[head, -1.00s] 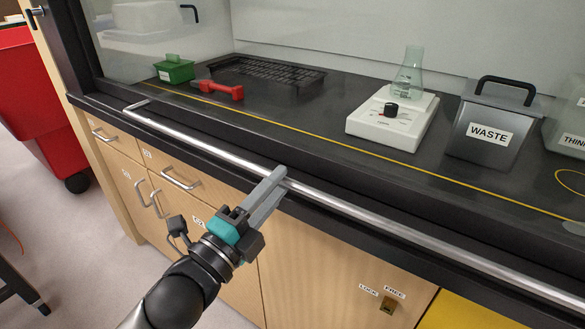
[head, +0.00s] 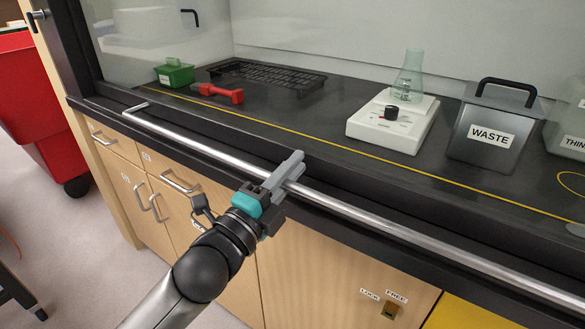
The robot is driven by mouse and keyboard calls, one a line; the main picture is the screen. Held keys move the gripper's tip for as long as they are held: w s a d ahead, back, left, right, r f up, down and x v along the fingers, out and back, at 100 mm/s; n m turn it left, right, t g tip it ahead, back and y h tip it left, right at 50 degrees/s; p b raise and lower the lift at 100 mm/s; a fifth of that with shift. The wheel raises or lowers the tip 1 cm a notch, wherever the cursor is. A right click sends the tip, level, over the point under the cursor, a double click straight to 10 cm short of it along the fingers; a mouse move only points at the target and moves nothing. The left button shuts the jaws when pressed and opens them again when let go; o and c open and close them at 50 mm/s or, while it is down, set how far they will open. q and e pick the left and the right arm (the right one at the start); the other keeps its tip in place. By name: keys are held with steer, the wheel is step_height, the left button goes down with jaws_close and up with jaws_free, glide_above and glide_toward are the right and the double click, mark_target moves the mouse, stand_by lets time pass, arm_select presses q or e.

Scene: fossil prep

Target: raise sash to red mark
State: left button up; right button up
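The sash's long silver handle bar (head: 215,152) runs diagonally along the front edge of the hood, from the upper left to the lower right. The clear sash glass (head: 150,50) shows at the upper left. My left gripper (head: 296,164) is at the middle of the bar, its grey fingers reaching across it and covering a short stretch. The fingers lie close together, and whether they are closed around the bar is hidden. My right gripper is out of view. No red mark on the hood frame is visible.
Inside the hood are a green box (head: 174,73), a red tool (head: 221,93), a black rack (head: 265,76), a white stirrer plate (head: 385,133) with a flask (head: 409,75), and a WASTE bin (head: 490,138). A LOCK/FREE latch (head: 389,310) is on the cabinet below. A red bin (head: 40,100) stands left.

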arm_select(q)
jaws_close()
stand_by(1.1)
steer(key=shift+r, duration=0.1)
